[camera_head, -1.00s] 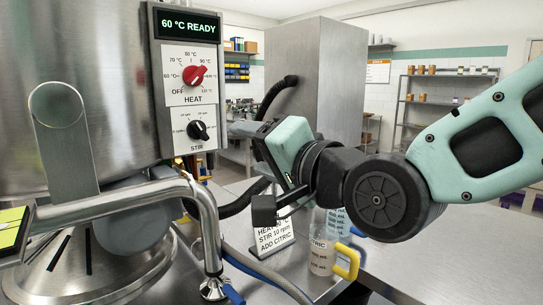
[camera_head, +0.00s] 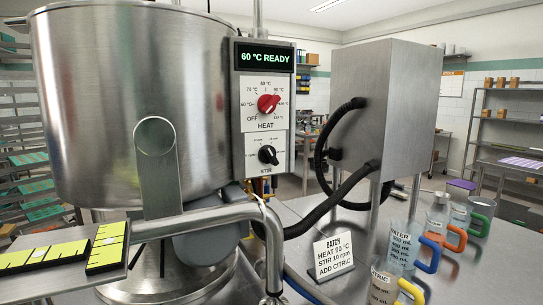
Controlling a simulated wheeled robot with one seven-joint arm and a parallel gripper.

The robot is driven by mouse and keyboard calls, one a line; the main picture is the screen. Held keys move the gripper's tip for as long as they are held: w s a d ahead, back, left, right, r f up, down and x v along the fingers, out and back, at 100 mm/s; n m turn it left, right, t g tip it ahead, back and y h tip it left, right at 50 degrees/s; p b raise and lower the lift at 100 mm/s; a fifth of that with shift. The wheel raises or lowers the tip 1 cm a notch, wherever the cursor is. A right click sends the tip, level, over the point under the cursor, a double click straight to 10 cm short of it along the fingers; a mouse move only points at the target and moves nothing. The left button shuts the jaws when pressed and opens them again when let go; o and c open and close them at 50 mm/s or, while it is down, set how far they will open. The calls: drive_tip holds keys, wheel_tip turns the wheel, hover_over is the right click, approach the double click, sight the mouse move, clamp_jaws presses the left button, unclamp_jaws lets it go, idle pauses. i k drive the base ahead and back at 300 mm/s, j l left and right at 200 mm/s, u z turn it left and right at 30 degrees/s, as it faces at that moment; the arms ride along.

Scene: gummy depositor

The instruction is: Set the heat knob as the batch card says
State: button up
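The red heat knob (camera_head: 268,104) sits on a white dial plate marked OFF, 60, 70, 80, 90 °C and higher. Its pointer seems to lean to the upper right, but its exact mark is too small to tell. The display (camera_head: 265,57) above reads "60 °C READY". The black stir knob (camera_head: 268,155) is below. The batch card (camera_head: 333,256) stands on the table and reads "HEAT 90 °C, STIR 10 rpm, ADD CITRIC". My gripper is not in view.
A large steel kettle (camera_head: 125,95) fills the left, with a pipe (camera_head: 200,222) in front. Measuring jugs stand at the right, including the yellow-handled citric jug (camera_head: 385,287) and blue-handled water jug (camera_head: 402,247). Black hoses run to a steel cabinet (camera_head: 385,95).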

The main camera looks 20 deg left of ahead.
sight(267, 104)
drive_tip(key=u, duration=1.4)
